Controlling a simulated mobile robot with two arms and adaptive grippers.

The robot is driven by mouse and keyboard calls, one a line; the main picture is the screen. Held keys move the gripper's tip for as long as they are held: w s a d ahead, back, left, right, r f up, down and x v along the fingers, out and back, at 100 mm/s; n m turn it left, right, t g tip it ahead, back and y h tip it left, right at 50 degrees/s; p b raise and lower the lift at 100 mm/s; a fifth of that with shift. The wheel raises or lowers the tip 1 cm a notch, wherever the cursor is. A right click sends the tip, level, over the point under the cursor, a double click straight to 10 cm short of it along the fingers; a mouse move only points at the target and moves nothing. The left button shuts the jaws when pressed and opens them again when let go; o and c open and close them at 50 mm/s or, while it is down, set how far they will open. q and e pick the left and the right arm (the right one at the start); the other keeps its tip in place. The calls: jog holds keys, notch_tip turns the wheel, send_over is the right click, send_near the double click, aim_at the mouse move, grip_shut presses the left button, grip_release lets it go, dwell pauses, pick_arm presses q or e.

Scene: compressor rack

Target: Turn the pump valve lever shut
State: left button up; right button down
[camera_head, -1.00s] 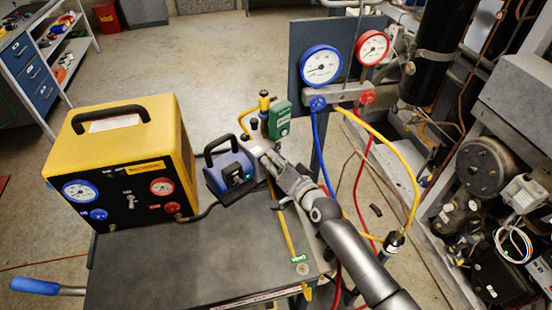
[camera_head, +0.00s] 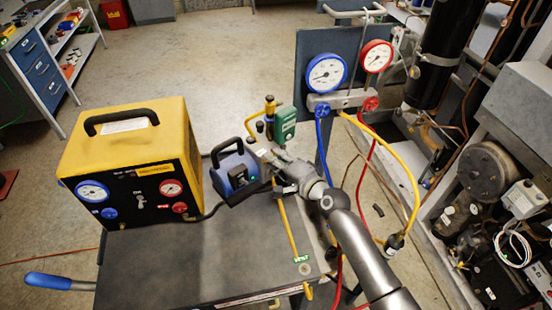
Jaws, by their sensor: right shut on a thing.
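The blue vacuum pump (camera_head: 238,171) with its black handle stands on the grey cart top, right of the yellow machine. A brass and yellow pipe fitting (camera_head: 269,108) and a green gauge box (camera_head: 284,124) rise behind it. My right gripper (camera_head: 259,153) reaches in from the lower right, just right of the pump and below the green box. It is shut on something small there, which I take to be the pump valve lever. The fingers hide the lever, so its angle cannot be told. My left gripper is not in view.
The yellow machine (camera_head: 135,160) stands left on the cart (camera_head: 170,265). A gauge manifold (camera_head: 340,99) with blue, yellow and red hoses stands behind my right arm. Compressor equipment fills the right.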

dwell(0.4)
jog(key=c, duration=1.7)
grip_release()
jog(key=v, duration=1.2)
